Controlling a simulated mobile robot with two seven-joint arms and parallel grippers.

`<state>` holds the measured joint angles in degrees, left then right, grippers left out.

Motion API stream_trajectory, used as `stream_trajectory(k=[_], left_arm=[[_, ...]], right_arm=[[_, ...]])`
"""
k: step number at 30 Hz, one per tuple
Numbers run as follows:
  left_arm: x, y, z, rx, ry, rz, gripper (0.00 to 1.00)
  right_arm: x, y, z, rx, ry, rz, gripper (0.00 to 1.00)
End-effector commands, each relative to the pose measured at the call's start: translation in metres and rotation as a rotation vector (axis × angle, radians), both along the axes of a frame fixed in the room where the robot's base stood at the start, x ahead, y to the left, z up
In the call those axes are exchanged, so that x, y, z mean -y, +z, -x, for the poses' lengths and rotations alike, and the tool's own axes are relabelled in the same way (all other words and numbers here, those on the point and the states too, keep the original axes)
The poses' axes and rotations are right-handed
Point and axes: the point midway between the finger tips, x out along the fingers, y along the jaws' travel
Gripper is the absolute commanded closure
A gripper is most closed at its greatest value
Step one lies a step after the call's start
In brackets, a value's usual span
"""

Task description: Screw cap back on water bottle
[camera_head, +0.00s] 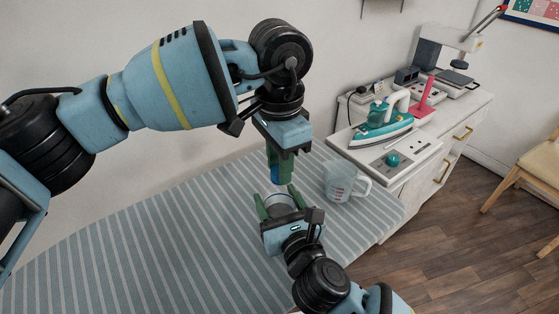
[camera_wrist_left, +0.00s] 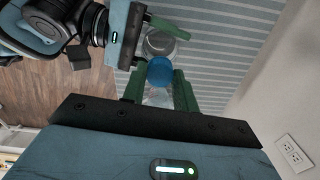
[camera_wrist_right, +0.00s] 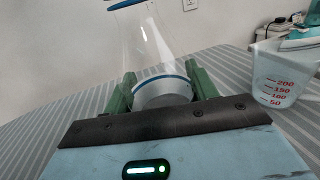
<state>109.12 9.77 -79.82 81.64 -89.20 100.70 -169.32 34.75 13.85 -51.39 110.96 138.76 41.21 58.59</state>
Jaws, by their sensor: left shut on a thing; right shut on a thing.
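My left gripper (camera_head: 279,168) points down, shut on the blue cap (camera_head: 277,176), which shows between its green fingers. In the left wrist view the cap is a round blue piece (camera_wrist_left: 160,71) at the fingertips. My right gripper (camera_head: 281,203) is shut around the water bottle (camera_head: 279,203), directly below. In the right wrist view the bottle (camera_wrist_right: 160,92) has a silver-grey lower part with a blue band and a clear body above. A blue edge (camera_wrist_right: 125,5) shows at the top of that view. I cannot tell whether cap and bottle touch.
A clear measuring cup (camera_head: 342,182) stands on the striped board (camera_head: 150,245), close to the right of both grippers. A teal iron (camera_head: 384,123) stands on the white cabinet (camera_head: 410,165) behind it. The left part of the board is clear.

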Motion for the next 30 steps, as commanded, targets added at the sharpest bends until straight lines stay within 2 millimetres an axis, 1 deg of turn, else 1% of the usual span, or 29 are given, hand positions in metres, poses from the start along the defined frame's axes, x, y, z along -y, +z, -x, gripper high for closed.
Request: stream_trajectory(k=[8,9,13,23,26,30], left_arm=[[0.000,0.001,0.000,0.000,-0.005,0.001,0.92],[0.000,0.001,0.000,0.000,-0.004,0.001,0.66],[0.000,0.001,0.000,0.000,-0.003,0.000,0.49],[0.000,0.002,0.000,0.000,-0.002,0.000,0.49],[0.000,0.009,0.000,0.001,-0.002,0.000,0.49],[0.000,0.026,0.000,0.003,-0.002,0.001,0.49]], right_arm=[[0.000,-0.001,0.000,-0.003,-0.001,0.001,1.00],[0.000,-0.001,0.000,-0.003,-0.001,0.001,1.00],[0.000,-0.001,0.000,-0.003,-0.001,0.001,1.00],[0.000,-0.001,0.000,-0.003,-0.001,0.001,1.00],[0.000,-0.001,0.000,-0.003,-0.001,0.001,1.00],[0.000,-0.001,0.000,-0.003,0.000,0.001,1.00]])
